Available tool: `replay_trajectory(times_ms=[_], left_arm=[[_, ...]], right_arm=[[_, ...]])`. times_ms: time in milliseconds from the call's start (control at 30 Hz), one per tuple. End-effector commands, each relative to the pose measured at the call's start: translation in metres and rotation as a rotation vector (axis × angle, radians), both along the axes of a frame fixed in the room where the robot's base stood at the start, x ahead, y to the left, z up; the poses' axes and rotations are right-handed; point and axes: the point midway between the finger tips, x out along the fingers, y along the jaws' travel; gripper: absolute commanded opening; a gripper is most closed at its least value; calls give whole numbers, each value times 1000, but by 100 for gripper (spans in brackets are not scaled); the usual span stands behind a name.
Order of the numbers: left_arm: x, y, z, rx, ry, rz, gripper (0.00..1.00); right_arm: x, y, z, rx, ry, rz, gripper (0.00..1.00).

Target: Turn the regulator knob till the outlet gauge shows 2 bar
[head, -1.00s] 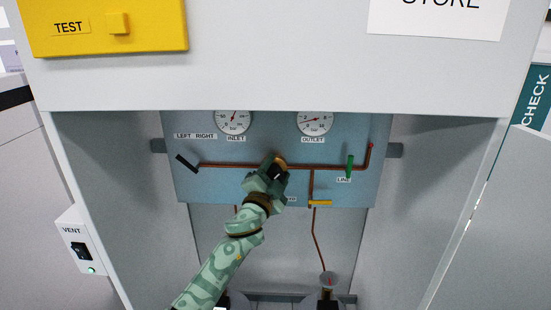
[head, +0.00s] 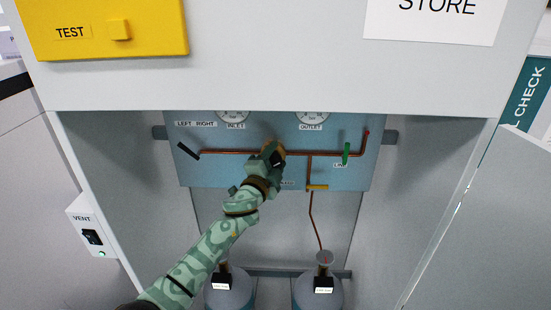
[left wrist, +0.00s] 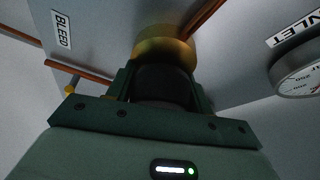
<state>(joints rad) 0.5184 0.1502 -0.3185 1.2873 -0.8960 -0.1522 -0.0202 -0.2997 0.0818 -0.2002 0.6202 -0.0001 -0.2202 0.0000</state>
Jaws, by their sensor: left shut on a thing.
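The regulator has a brass body and a black knob (left wrist: 160,84), seen in the left wrist view between my fingers. My left gripper (head: 268,155) is shut on the knob at the middle of the blue panel, and its fingers (left wrist: 160,95) stand on both sides of it. The outlet gauge (head: 312,117) is at the top right of the panel. Its upper part is cut off by the cabinet edge, so its needle cannot be read. The inlet gauge (head: 233,116) is likewise cut off, and part of it shows in the left wrist view (left wrist: 300,75). My right gripper is not in view.
A copper pipe (head: 225,152) crosses the panel, with a black lever (head: 188,151) at left, a green lever (head: 346,153) at right and a yellow one (head: 317,187) below. Two gas cylinders (head: 230,290) (head: 318,290) stand beneath. Cabinet walls close in both sides.

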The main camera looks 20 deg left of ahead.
Motion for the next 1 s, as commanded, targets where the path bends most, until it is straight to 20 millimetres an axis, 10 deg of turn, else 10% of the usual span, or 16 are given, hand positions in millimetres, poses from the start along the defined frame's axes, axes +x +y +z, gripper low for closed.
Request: replay_trajectory(times_ms=[67,100,167,567,1000], left_arm=[[0,1,-1,2,3,2,29],[0,1,-1,2,3,2,60],[0,1,-1,2,2,3,73],[-10,2,-2,2,1,2,73],[-118,17,-19,1,3,0,73]], right_arm=[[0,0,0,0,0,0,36],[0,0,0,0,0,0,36],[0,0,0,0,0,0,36],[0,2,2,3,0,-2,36],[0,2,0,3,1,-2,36]])
